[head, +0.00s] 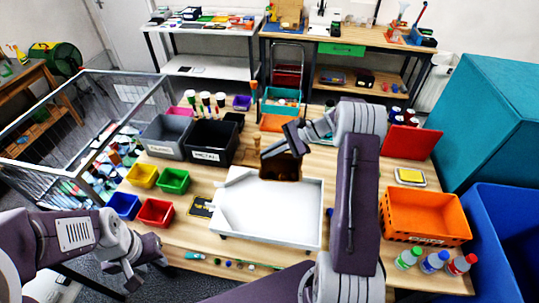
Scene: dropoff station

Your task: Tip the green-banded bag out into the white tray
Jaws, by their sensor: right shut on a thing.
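The white tray (235,222) lies on the middle of the wooden table and its visible floor looks empty. A brown bag (283,168) hangs over the tray's far part, with a dark side towards me. I cannot make out a green band on it. My right gripper (284,148) is shut on the bag at its upper part.
Small yellow, green, blue and red bins (156,212) stand left of the tray. Grey and black bins (211,142) stand behind them. An orange crate (426,217) and several capped bottles (433,262) are at the right. A wire cage (85,130) borders the left.

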